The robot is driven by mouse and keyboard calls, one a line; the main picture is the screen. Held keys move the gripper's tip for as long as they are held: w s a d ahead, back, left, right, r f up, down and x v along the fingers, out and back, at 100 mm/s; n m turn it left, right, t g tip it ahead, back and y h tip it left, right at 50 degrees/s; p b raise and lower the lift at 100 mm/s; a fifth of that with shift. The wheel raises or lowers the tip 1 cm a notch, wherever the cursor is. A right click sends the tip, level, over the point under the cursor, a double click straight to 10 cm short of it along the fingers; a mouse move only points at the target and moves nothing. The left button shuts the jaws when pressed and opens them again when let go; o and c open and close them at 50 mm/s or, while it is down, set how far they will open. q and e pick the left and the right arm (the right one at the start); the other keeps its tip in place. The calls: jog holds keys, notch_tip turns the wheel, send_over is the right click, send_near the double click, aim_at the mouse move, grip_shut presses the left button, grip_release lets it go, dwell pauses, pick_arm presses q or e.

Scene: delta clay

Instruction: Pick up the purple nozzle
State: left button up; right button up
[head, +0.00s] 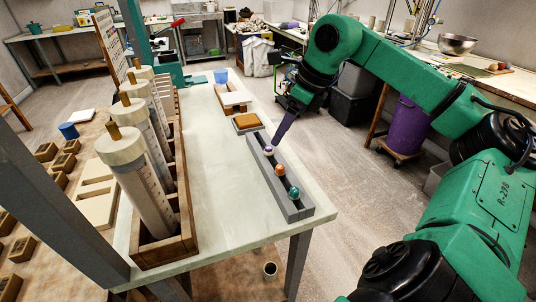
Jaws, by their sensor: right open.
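The purple nozzle (268,151) stands in the far part of a long grey rack (301,213) on the pale table. An orange nozzle (280,170) and a teal nozzle (293,192) stand nearer in the same rack. My right gripper (272,143) comes down from the upper right with its fingertips right at the purple nozzle. It is open. The fingers partly cover the nozzle, and I cannot tell whether they touch it. My left gripper is not in view.
A wooden crate (164,252) with several upright clay tubes stands along the table's left side. The table (222,205) is clear between crate and rack.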

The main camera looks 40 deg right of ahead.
aim_at(269, 147)
jog(key=w+f+p, duration=0.1)
jog(key=a+f+p, duration=0.1)
jog(key=p, duration=0.1)
jog(key=shift+w+a+f, duration=0.15)
jog(key=shift+w, duration=0.25)
jog(key=x, duration=0.3)
jog(key=shift+d+p, duration=0.25)
jog(key=shift+p, duration=0.05)
jog(key=shift+w+f, duration=0.1)
jog(key=shift+f, duration=0.2)
jog(key=shift+c, duration=1.2)
grip_shut()
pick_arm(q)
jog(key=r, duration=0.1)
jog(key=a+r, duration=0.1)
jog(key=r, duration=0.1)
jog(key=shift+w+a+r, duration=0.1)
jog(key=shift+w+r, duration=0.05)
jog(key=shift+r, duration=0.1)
